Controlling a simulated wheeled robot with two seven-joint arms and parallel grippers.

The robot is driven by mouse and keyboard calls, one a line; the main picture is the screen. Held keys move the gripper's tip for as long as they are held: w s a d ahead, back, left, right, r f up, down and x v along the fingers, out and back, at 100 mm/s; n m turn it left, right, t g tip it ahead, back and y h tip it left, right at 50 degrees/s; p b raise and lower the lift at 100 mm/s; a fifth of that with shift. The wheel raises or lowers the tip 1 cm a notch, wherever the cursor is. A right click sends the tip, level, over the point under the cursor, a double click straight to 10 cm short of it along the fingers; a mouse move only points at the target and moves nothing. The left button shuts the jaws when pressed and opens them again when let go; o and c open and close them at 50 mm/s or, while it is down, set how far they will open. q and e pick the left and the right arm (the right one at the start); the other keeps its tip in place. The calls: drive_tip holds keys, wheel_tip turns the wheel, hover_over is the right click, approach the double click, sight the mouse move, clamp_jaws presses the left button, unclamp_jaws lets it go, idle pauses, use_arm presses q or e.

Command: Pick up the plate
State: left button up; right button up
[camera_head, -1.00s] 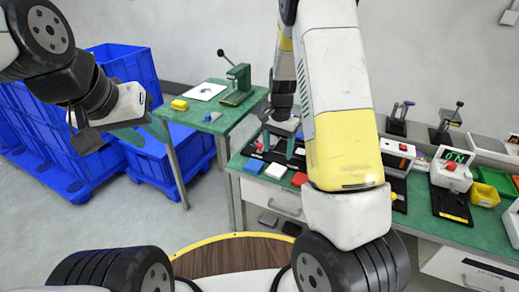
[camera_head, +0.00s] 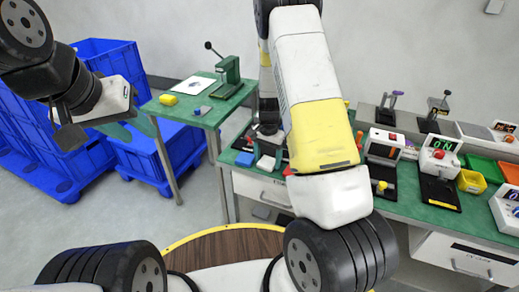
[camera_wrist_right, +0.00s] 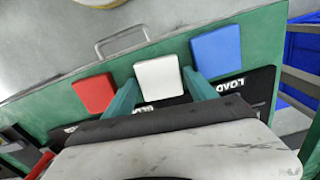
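A white square plate (camera_wrist_right: 160,77) lies on the green bench between a red plate (camera_wrist_right: 94,93) and a blue plate (camera_wrist_right: 217,52). In the head view the white plate (camera_head: 266,163) shows just below my right gripper (camera_head: 265,155). In the right wrist view the teal fingers of the right gripper (camera_wrist_right: 161,84) stand on either side of the white plate, close to its edges. They look open, with no clear grip. My left gripper (camera_head: 97,128) hangs at the left, away from the bench, and its finger gap is unclear.
Black labelled pads (camera_wrist_right: 252,85) lie beside the plates. Control boxes (camera_head: 437,165) and a yellow bin (camera_head: 471,181) stand right on the bench (camera_head: 405,205). A smaller green table (camera_head: 190,110) with a press (camera_head: 229,75) stands behind left, near blue crates (camera_head: 165,150).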

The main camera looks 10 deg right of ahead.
drive_tip(key=c, duration=0.9)
drive_tip(key=shift+r, duration=0.1)
drive_tip(key=shift+c, duration=0.2)
